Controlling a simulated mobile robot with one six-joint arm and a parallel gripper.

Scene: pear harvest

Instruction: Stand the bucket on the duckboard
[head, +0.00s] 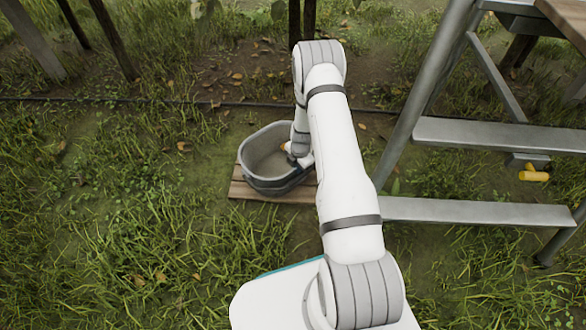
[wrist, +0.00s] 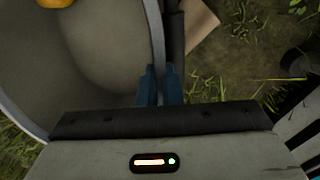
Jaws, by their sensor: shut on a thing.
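The grey bucket (head: 264,184) is upright over the wooden duckboard (head: 240,189) in the head view. Whether its base touches the boards or hangs just above them cannot be told. My gripper (head: 294,160) is at the bucket's right rim, partly hidden by my arm. In the wrist view the blue fingertips (wrist: 160,84) are shut on the bucket's rim (wrist: 156,40). A tan corner of the duckboard (wrist: 203,22) shows beyond the rim. An orange-yellow thing (wrist: 56,3) shows at the top of the wrist view, inside the bucket.
A metal stepladder (head: 480,214) stands to the right, with a yellow-handled object (head: 533,176) behind its lower step. A dark hose (head: 130,98) runs across the ground behind the bucket, near thin trunks (head: 113,40). Open grass lies to the left.

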